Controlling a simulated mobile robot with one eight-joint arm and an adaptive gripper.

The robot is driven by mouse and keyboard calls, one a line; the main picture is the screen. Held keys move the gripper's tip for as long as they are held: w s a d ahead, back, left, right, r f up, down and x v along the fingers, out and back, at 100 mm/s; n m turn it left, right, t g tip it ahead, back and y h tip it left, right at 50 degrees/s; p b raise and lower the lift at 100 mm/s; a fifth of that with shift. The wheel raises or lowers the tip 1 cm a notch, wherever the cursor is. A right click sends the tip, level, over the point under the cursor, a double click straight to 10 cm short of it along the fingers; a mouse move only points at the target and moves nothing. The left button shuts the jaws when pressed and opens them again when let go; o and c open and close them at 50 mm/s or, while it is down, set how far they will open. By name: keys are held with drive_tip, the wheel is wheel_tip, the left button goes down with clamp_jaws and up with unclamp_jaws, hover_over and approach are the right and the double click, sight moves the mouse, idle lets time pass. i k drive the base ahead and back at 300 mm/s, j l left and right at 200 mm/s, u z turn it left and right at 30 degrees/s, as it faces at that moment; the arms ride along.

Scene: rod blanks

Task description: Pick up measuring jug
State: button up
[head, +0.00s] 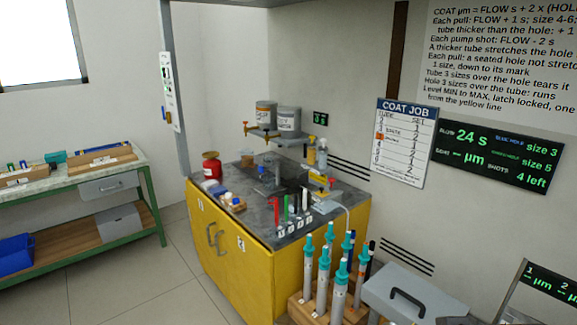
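I cannot clearly make out the measuring jug. A small pale vessel (247,159) stands at the back of the yellow cabinet's dark top (232,184), too small to identify. A pale bottle-like container (322,156) and a yellowish bottle (311,153) stand by the wall at the back right of that top. My gripper is not in view.
A red can (211,166) stands on the top's left, with several small tubes (285,208) at its front edge. Upright teal-capped rods (341,285) and a grey case (400,293) are in front right. A green-framed bench (70,170) is left. Floor (130,275) between is clear.

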sight(245, 157)
drive_tip(key=i+j, duration=0.2)
drive_tip(key=j, duration=0.2)
drive_tip(key=i+j, duration=0.25)
drive_tip(key=j, duration=0.2)
drive_tip(key=i+j, duration=0.2)
drive_tip(key=j, duration=0.2)
drive_tip(key=i+j, duration=0.25)
drive_tip(key=j, duration=0.15)
drive_tip(key=i+j, duration=0.2)
drive_tip(key=j, duration=0.25)
drive_tip(key=i+j, duration=0.25)
drive_tip(key=j, duration=0.15)
drive_tip(key=i+j, duration=0.95)
drive_tip(key=i+j+u, duration=0.1)
drive_tip(key=i+j, duration=0.9)
drive_tip(key=i, duration=0.4)
